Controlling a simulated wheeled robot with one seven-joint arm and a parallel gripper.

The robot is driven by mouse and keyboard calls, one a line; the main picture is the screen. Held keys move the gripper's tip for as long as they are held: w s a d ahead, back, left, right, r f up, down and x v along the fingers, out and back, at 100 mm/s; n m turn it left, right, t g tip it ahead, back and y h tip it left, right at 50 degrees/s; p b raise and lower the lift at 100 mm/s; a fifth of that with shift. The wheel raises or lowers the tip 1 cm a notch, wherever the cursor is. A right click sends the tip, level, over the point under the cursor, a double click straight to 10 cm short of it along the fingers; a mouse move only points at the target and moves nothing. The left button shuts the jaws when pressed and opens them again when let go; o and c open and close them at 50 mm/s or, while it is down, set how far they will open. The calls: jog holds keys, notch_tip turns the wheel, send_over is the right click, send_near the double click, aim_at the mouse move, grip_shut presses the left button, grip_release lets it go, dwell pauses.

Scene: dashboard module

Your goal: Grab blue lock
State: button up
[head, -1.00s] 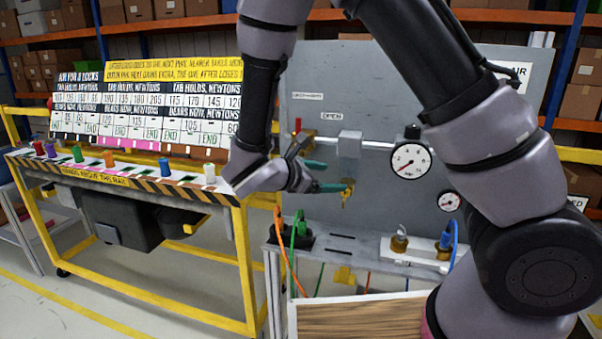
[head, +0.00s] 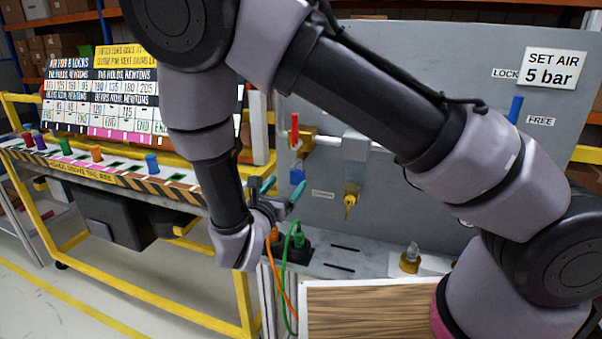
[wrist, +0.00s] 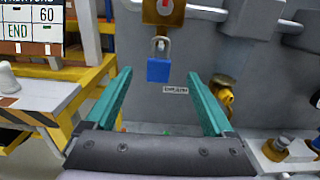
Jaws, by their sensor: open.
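The blue lock (head: 297,176) is a small padlock with a grey shackle. It hangs below a brass valve with an upright red handle (head: 294,130) on the grey panel. In the wrist view the blue lock (wrist: 158,71) appears between my two teal fingers, beyond their tips, with its shackle up at the brass fitting. My gripper (head: 283,188) is open and empty, just in front of and below the lock in the head view. No contact with the lock shows.
A yellow-brass valve (head: 351,199) sits right of the lock. Green and orange cables (head: 290,262) rise from a socket below my gripper. A yellow-framed bench with several coloured blocks (head: 96,153) stands left. A wooden top (head: 370,308) lies in front.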

aim_at(296, 172)
jog(key=x, duration=1)
jog(key=shift+f, duration=0.2)
grip_shut()
jog(key=shift+r, duration=0.15)
